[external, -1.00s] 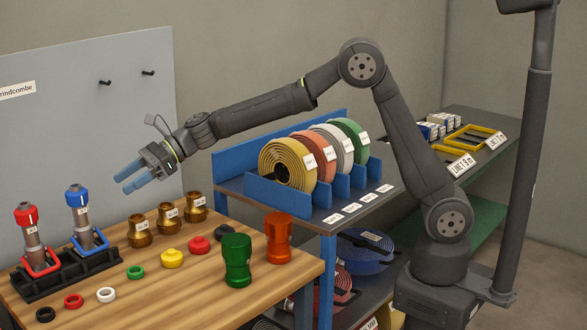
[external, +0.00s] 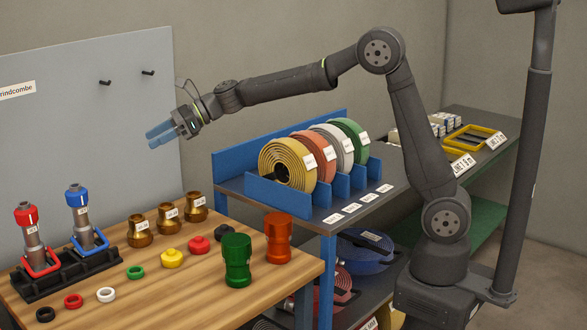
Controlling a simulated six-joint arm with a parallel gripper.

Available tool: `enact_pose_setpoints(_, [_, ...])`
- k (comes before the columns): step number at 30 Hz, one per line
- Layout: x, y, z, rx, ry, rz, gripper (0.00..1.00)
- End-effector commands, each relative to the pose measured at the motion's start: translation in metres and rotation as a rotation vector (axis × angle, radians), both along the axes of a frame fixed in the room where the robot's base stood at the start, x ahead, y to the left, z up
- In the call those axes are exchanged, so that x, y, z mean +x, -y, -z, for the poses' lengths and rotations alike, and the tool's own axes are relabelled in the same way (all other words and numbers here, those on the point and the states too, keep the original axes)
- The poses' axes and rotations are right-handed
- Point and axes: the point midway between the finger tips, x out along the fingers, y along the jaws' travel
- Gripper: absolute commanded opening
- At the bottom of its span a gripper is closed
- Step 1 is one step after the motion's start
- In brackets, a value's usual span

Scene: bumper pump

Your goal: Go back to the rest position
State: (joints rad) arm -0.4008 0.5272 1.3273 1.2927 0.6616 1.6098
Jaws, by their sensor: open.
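My gripper (external: 160,132) has blue fingers and is open and empty. It hangs in the air above the wooden bench (external: 190,302), in front of the grey back panel (external: 60,120). My arm reaches left from its base, with the elbow bent high. A red-topped nozzle (external: 30,235) and a blue-topped nozzle (external: 79,210) stand upright in a black holder (external: 70,275) below and left of the gripper. Nothing touches the fingers.
Several brass couplings (external: 139,232), coloured rings and caps, a green fitting (external: 237,262) and an orange fitting (external: 278,240) stand on the bench. Rolled hoses (external: 283,168) sit in a blue rack under my forearm. A dark post (external: 530,170) rises beside my base.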

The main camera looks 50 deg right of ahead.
Motion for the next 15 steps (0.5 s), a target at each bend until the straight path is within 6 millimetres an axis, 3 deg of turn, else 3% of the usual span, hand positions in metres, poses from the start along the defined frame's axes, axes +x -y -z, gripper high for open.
enact_pose_setpoints(6, [0.011,0.031,-0.001,0.001,0.0,0.046,0.59])
enact_pose_setpoints(15, [0.015,0.043,-0.001,0.0,0.0,0.064,0.59])
